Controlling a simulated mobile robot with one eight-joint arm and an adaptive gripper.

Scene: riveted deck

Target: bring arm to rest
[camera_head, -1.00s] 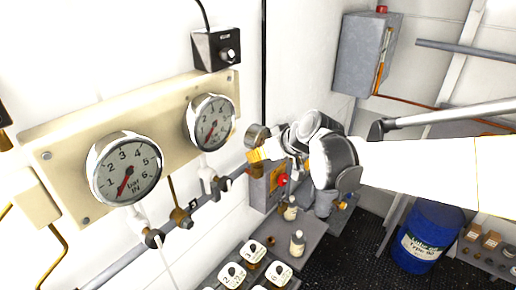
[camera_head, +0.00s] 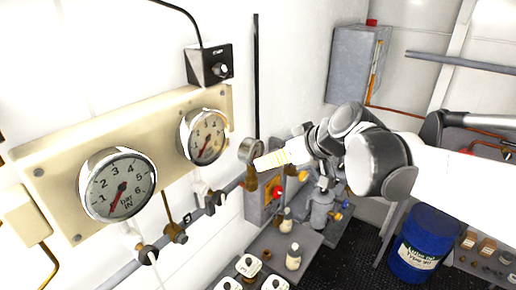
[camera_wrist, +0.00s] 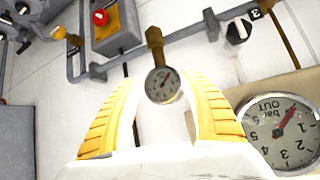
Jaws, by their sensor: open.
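My gripper (camera_wrist: 165,105) is open, its two yellow ribbed fingers spread apart with nothing held between them. Beyond the gap a small round gauge (camera_wrist: 163,85) on a brass fitting shows in the wrist view. In the head view my gripper (camera_head: 262,162) points left toward the wall from my white and grey arm, which reaches in from the right. The same small gauge (camera_head: 250,151) shows just beside the fingertips there; I cannot tell whether they touch.
Two large dial gauges, an IN gauge (camera_head: 117,185) and a second gauge (camera_head: 203,136), sit on a beige panel (camera_head: 62,160). A pipe with valves runs below. A grey cabinet (camera_head: 352,65) hangs behind my arm. Bottles (camera_head: 293,257) stand on a bench. A blue drum (camera_head: 424,243) stands lower right.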

